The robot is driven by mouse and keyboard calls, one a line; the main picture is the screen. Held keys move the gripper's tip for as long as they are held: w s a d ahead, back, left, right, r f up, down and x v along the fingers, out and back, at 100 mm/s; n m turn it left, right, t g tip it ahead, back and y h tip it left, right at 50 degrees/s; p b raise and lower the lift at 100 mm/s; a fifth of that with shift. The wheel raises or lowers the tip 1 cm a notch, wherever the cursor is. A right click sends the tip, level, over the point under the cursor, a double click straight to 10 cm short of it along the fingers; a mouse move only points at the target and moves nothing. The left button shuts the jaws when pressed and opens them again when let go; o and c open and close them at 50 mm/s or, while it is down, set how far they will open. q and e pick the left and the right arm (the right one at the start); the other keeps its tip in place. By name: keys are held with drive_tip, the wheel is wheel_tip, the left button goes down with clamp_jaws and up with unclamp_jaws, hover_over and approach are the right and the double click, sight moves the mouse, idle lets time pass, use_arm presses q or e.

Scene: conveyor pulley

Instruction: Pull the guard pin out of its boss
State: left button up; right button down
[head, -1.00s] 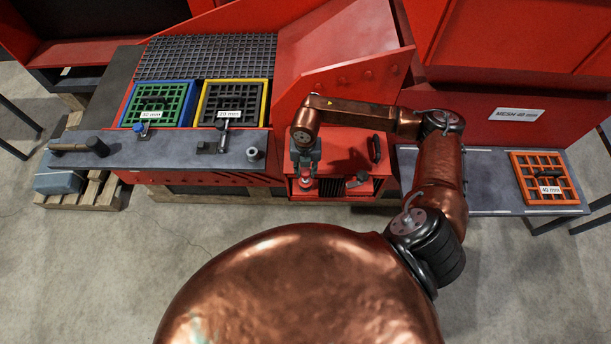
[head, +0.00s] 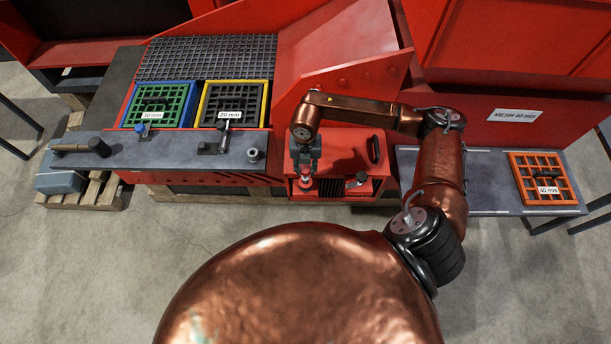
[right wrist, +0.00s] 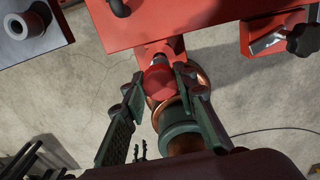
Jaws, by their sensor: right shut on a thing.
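The guard pin has a round red knob, which shows in the right wrist view (right wrist: 160,82) between my right gripper's two green fingers. A short dark and metallic piece joins the knob to a red bracket (right wrist: 160,47) at its far side; how deep the pin sits in the boss cannot be made out. In the head view my right gripper (head: 305,171) points down at the front left of the low red housing, shut on the knob (head: 305,183). My left gripper is not in view.
A low red housing (head: 345,142) carries a black handle (head: 375,149) and a dark knob (head: 361,177) right of the gripper. A grey ledge (head: 180,147) with clamps lies left. An orange mesh panel (head: 541,178) lies on the right table. Open floor lies in front.

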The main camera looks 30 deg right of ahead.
drive_tip(key=shift+r+p, duration=2.45)
drive_tip(key=shift+r, duration=2.3)
